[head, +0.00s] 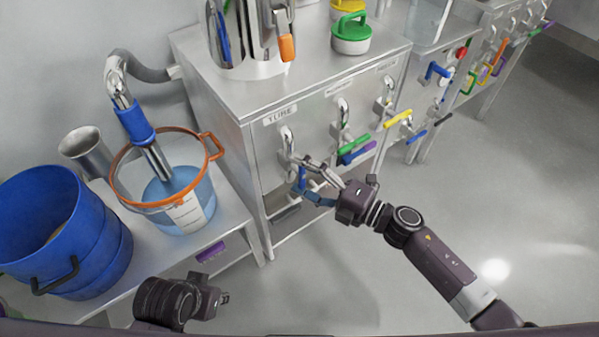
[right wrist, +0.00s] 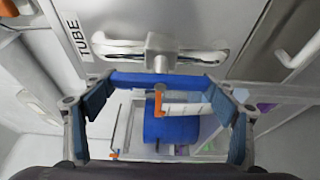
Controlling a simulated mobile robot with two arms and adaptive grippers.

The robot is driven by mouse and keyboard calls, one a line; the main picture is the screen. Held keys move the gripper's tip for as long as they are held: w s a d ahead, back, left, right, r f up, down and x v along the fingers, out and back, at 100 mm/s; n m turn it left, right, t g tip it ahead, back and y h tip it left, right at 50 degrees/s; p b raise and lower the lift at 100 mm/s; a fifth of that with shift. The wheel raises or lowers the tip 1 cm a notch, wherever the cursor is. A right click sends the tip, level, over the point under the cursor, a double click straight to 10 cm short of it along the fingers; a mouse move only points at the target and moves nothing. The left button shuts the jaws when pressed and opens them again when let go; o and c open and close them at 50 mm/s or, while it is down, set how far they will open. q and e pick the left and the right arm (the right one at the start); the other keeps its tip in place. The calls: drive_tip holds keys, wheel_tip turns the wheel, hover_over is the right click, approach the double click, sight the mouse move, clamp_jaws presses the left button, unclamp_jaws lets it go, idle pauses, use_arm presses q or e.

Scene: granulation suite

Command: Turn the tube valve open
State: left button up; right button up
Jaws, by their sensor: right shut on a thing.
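The tube valve sits on the steel cabinet front under a label that reads TUBE (right wrist: 75,38) in the right wrist view. Its metal body (head: 287,143) has a blue handle (head: 301,180), which hangs downward in the head view. In the right wrist view the blue handle (right wrist: 165,80) runs crosswise between my fingers, below the valve stem (right wrist: 160,50). My right gripper (head: 312,182) is shut on this handle; the fingers hide part of it. My left gripper (head: 224,298) is low at the left, away from the valve; its finger opening is unclear.
An orange-rimmed bucket (head: 190,215) and a blue drum (head: 62,235) stand on a low bench at the left. Open floor (head: 500,190) lies at the right.

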drive_tip(key=shift+f, duration=0.1)
drive_tip(key=o, duration=1.2)
drive_tip(key=shift+c, duration=0.2)
drive_tip(key=v, duration=1.2)
drive_tip(key=shift+w+d, duration=0.1)
